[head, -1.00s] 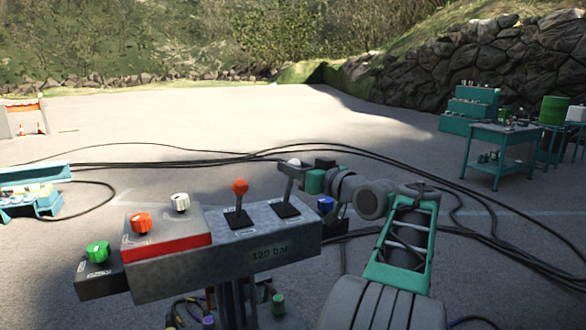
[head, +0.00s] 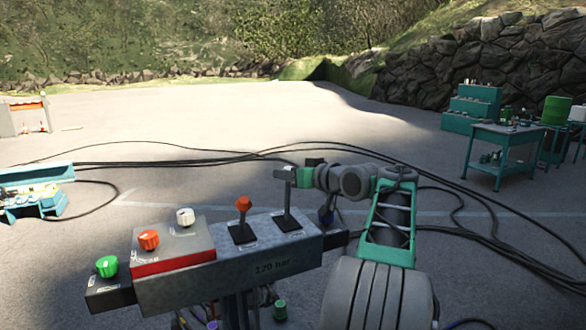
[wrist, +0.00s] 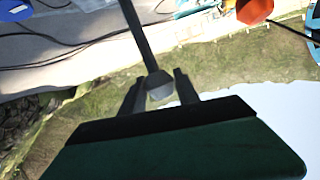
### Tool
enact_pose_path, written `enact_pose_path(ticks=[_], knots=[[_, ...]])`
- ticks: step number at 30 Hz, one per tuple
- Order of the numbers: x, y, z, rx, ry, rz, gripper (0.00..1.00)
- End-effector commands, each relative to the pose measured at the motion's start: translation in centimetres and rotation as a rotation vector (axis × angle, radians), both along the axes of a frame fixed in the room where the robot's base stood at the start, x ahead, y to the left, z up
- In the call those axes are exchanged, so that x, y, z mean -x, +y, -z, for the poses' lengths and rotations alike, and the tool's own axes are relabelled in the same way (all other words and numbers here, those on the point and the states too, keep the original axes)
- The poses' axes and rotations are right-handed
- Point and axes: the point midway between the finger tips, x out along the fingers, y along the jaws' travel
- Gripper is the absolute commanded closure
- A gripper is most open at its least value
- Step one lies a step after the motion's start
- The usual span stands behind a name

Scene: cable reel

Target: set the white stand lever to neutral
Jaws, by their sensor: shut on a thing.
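The white stand lever (head: 287,203) rises from the right end of the grey control stand (head: 262,268) and looks close to upright. My gripper (head: 286,174) comes in from the right at its top and is shut on its knob. The fingers mostly hide the knob in the head view. In the wrist view, the lever stem (wrist: 139,38) runs down to the pale knob (wrist: 158,86), which sits between my two fingertips.
An orange-knobbed lever (head: 244,204) stands close to the left on the same stand. Black cables (head: 230,157) lie on the ground behind.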

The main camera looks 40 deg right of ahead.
Motion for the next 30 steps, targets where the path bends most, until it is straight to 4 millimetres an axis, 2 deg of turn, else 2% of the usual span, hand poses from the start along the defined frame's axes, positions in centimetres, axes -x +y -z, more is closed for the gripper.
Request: enact_pose_path(ticks=[3, 11, 12, 20, 27, 30], knots=[[-1.2, -0.3, -0.3, 0.005, -0.009, 0.000, 1.00], [-1.3, -0.4, -0.3, 0.006, -0.011, 0.002, 1.00], [-1.3, -0.4, -0.3, 0.006, -0.011, 0.002, 0.62], [-1.2, -0.4, -0.2, 0.006, -0.010, 0.001, 0.41], [-1.1, -0.4, -0.2, 0.006, -0.009, 0.002, 0.41], [-0.2, -0.5, -0.2, 0.006, -0.010, 0.004, 0.41]])
